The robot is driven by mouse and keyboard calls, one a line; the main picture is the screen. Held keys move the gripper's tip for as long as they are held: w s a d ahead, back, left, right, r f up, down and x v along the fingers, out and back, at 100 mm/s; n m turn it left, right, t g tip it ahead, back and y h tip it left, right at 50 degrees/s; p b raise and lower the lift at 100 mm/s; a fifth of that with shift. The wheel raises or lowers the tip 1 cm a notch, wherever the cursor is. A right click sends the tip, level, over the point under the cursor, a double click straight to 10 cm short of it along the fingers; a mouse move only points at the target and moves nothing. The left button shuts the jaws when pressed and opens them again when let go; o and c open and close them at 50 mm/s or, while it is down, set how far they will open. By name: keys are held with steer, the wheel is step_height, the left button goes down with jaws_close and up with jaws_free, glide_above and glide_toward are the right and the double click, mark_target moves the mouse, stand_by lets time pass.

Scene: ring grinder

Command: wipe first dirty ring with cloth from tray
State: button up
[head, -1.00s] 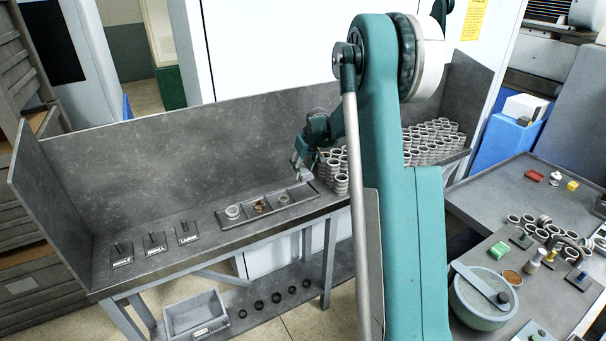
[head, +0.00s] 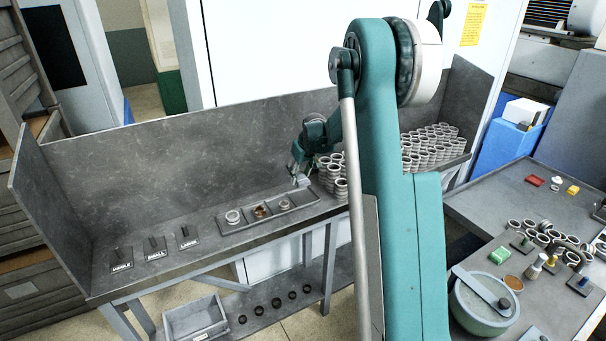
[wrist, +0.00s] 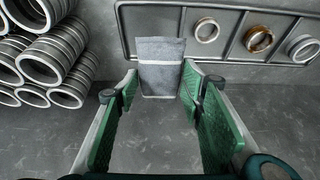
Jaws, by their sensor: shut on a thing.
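My gripper (head: 299,178) is at the right end of the tray (head: 240,230) in the head view. In the wrist view, my gripper (wrist: 160,90) is shut on the grey cloth (wrist: 162,80), which has a pale stripe and spans the fingertips. The cloth overlaps the tray's end compartment; I cannot tell whether it touches the tray. The tray (wrist: 128,35) also holds a brown-stained ring (wrist: 258,39) in the middle, a plain ring (wrist: 205,30) nearer the cloth and a larger, paler ring (wrist: 303,48) on the far side.
Stacked rings (wrist: 38,55) stand close beside my gripper. Labelled plates (head: 155,247) lie at the bench's left end. A back panel (head: 200,150) runs behind the bench. A grey bin (head: 195,318) and dark rings (head: 275,303) are on the shelf below.

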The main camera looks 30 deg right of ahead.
steer(key=a, duration=0.8)
steer(key=shift+s+a, duration=0.25)
steer(key=shift+a, duration=0.1)
